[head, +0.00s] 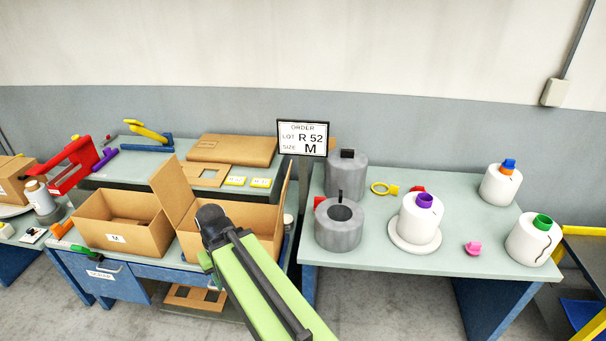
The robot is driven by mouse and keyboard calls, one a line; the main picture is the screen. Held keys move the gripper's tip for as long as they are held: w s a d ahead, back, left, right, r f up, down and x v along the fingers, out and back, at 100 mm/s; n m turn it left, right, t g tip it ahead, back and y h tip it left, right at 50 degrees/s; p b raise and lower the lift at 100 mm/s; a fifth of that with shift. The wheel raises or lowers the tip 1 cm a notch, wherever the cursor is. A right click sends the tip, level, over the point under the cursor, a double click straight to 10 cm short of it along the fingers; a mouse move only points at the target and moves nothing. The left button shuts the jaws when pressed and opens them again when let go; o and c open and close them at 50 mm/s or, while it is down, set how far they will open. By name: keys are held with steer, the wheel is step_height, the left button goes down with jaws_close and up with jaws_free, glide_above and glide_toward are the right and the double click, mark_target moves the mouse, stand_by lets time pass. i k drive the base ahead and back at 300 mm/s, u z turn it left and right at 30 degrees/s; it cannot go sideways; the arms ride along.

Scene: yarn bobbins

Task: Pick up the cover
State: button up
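No single thing is plainly marked as the cover. A flat brown cardboard piece (232,150) lies on the raised back shelf. On the right table, a grey cylinder (346,174) with a dark handle on top stands behind a second grey cylinder (351,233) with a round hole in its top and an upright dark tab. My green and black arm reaches up from the bottom middle. Its dark end (211,222) appears in front of the open right-hand cardboard box (190,246) and hides part of it. I cannot make out the gripper's fingers or anything held.
Another open box (118,228), labelled M, stands on the left bench. The order sign (303,138) reads R 52, M. White bobbins (420,224) with coloured tops, a yellow ring (380,188) and a pink piece (472,248) are on the right table (380,257).

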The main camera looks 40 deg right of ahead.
mark_target(346, 168)
steer(key=u, duration=1.65)
steer(key=k, duration=0.3)
steer(key=u, duration=0.75)
steer(key=k, duration=1.9)
steer(key=z, duration=1.65)
steer(key=i, duration=0.95)
steer(key=z, duration=0.05)
